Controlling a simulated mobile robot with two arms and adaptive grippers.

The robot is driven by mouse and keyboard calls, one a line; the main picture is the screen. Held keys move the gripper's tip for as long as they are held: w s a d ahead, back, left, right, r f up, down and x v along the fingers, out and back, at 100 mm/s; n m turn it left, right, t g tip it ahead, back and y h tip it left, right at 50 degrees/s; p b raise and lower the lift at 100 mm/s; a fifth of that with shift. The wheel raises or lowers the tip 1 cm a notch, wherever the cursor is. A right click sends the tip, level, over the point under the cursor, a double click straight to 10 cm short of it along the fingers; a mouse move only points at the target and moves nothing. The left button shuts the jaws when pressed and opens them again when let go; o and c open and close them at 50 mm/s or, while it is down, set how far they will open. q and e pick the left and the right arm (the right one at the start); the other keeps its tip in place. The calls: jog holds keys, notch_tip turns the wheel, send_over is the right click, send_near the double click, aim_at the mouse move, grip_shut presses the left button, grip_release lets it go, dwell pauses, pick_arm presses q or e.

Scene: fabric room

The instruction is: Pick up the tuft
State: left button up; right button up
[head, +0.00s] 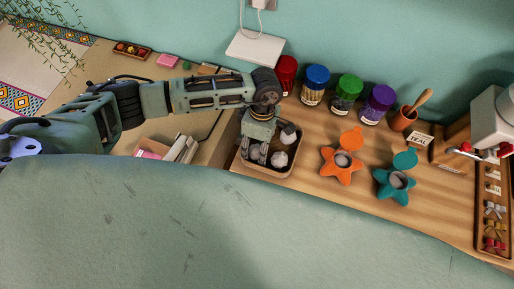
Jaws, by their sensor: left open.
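Several pale grey-white tufts lie in a small beige tray (243,161) on the wooden table. One tuft (279,159) lies in the tray's front right part, and another pale tuft (289,134) with a darker part sits behind it. My left gripper (257,154) points down into the left part of the tray, with its fingers apart. Something pale shows at the fingers, partly hidden by them; I cannot tell whether they touch it. My right gripper is not in view.
Red, blue, green and purple-lidded jars (315,87) stand behind the tray. An orange star-shaped container (341,177) and a teal one (386,192) stand open to its right. A brown cup (402,120), a small sign (419,140) and a compartment tray (481,208) are farther right.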

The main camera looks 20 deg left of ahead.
pick_arm(q)
jog(key=c, duration=0.4)
jog(key=shift+c, duration=1.1)
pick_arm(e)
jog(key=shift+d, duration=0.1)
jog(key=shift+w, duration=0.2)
